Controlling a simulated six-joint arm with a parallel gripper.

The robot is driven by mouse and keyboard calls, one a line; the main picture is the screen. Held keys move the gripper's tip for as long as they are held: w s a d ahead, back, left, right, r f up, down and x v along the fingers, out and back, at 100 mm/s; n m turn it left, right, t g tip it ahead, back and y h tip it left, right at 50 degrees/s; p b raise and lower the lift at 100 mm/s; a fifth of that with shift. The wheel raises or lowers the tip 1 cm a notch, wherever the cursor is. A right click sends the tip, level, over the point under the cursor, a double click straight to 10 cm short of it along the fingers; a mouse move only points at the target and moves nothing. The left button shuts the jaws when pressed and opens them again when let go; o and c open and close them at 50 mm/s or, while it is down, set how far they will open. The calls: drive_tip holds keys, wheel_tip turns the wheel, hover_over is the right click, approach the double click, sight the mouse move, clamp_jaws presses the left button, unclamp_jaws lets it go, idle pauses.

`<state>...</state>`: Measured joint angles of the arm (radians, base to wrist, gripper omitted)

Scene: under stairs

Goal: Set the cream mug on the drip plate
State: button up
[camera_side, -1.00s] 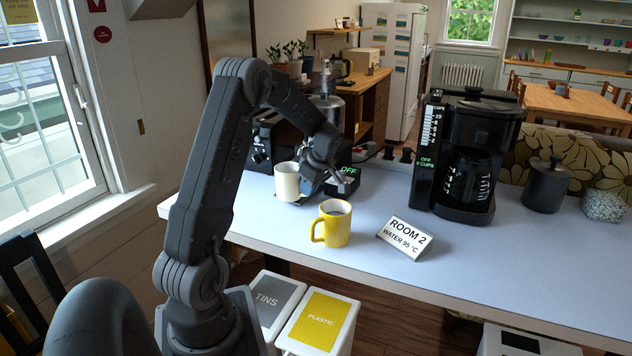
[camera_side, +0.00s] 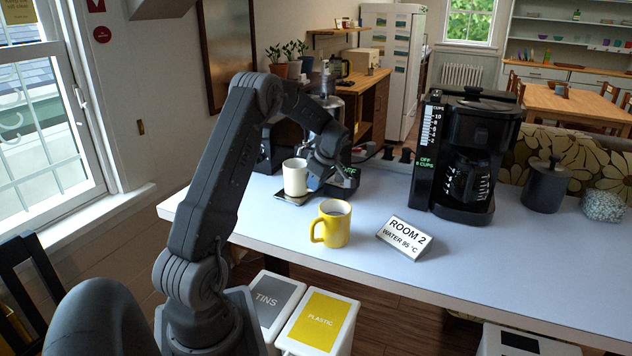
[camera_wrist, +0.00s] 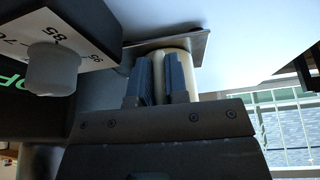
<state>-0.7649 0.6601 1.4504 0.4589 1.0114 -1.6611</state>
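The cream mug (camera_side: 295,176) stands upright at the drip plate (camera_side: 285,199), near the back left of the counter. I cannot tell whether its base touches the plate. My gripper (camera_side: 312,177) is at the mug's right side. In the wrist view, the two blue fingers of my gripper (camera_wrist: 158,80) are close together with part of the cream mug (camera_wrist: 190,72) between and beside them. They look shut on it. The drip plate (camera_wrist: 203,46) shows behind the mug there. The mug's handle is not clearly visible.
A yellow mug (camera_side: 333,226) stands in front of the plate. A "ROOM 2" sign (camera_side: 404,238) and a black coffee maker (camera_side: 466,155) are to the right. A dark machine with a green display (camera_side: 343,180) is behind my gripper. The counter's front right is clear.

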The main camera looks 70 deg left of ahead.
drive_tip(key=o, duration=0.4)
drive_tip(key=shift+r, duration=0.1)
drive_tip(key=v, duration=1.2)
drive_tip(key=d+r+m+t, duration=0.2)
drive_tip(key=d+r+m, duration=0.3)
drive_tip(key=d, duration=0.6)
drive_tip(key=s+d+r+m+t+h, duration=0.1)
drive_tip(key=s+d+m, duration=0.25)
drive_tip(key=d, duration=0.35)
drive_tip(key=s+d+m+t, duration=0.2)
drive_tip(key=s+d+m, duration=0.1)
drive_tip(key=d+m, duration=0.3)
drive_tip(key=s+d+r+m+t+h, duration=0.1)
drive_tip(key=s+d+m, duration=0.3)
drive_tip(key=d, duration=0.4)
drive_tip(key=s+d+f+m, duration=0.1)
drive_tip(key=s+d+m, duration=0.1)
drive_tip(key=s+d+f+m+t+h, duration=0.1)
drive_tip(key=s+d+m, duration=0.1)
drive_tip(key=s+d+f+m+t, duration=0.1)
drive_tip(key=s+d+m, duration=0.1)
drive_tip(key=s, duration=0.1)
drive_tip(key=shift+m+h, duration=0.25)
drive_tip(key=shift+h, duration=0.05)
